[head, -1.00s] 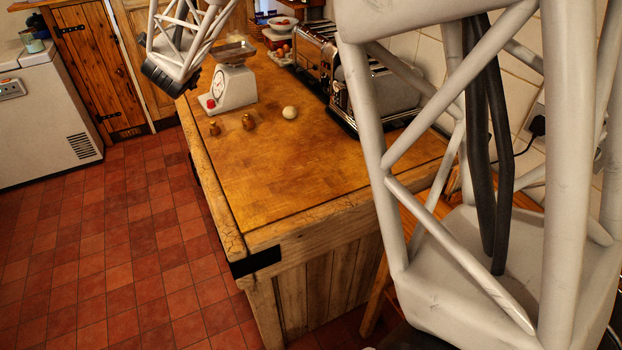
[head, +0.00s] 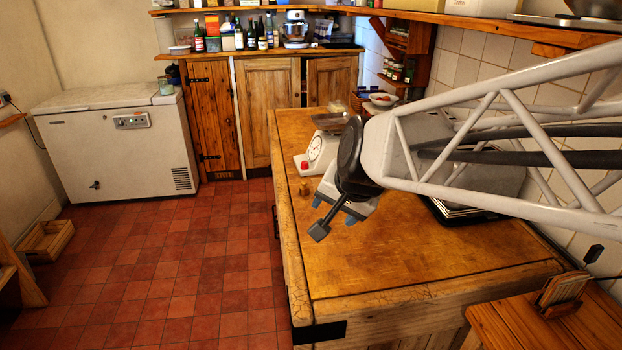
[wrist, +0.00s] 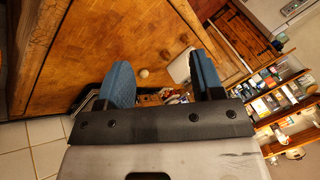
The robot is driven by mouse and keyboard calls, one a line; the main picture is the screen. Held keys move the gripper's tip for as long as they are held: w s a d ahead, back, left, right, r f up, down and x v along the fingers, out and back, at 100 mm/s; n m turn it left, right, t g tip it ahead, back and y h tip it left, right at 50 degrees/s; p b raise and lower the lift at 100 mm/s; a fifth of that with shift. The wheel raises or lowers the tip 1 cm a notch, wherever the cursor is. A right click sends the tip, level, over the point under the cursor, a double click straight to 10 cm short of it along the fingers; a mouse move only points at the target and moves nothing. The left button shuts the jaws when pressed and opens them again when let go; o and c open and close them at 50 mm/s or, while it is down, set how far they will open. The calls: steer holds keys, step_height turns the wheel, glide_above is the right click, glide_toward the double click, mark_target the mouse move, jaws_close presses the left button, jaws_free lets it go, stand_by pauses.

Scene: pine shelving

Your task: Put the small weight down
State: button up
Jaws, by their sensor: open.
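Two small brass-coloured weights stand on the wooden worktop (head: 400,245). One weight (head: 304,188) shows left of my gripper in the head view, and the other is mostly hidden behind the gripper. Both are small brown shapes in the wrist view, one weight (wrist: 165,54) nearer the middle and one (wrist: 183,38) farther up. I cannot tell for certain which is the smaller. My gripper (head: 335,218) is above the worktop, tilted, with its fingers apart.
A white kitchen scale (head: 318,155) with a metal pan stands behind the gripper. A pale round ball (wrist: 143,73) lies on the worktop. A toaster stands along the wall side, largely hidden by my arm. The worktop's near part is clear.

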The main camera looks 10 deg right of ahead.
steer(key=s+d+f+n+g+h, duration=0.1)
steer(key=s+d+f+n, duration=0.1)
steer(key=s, duration=0.5)
steer(key=s+d+f+n+g+h, duration=0.1)
steer(key=s+d+f+n+g, duration=0.1)
steer(key=s, duration=0.6)
steer(key=shift+s+d+n, duration=0.3)
steer(key=shift+d+n, duration=0.25)
steer(key=shift+n, duration=0.35)
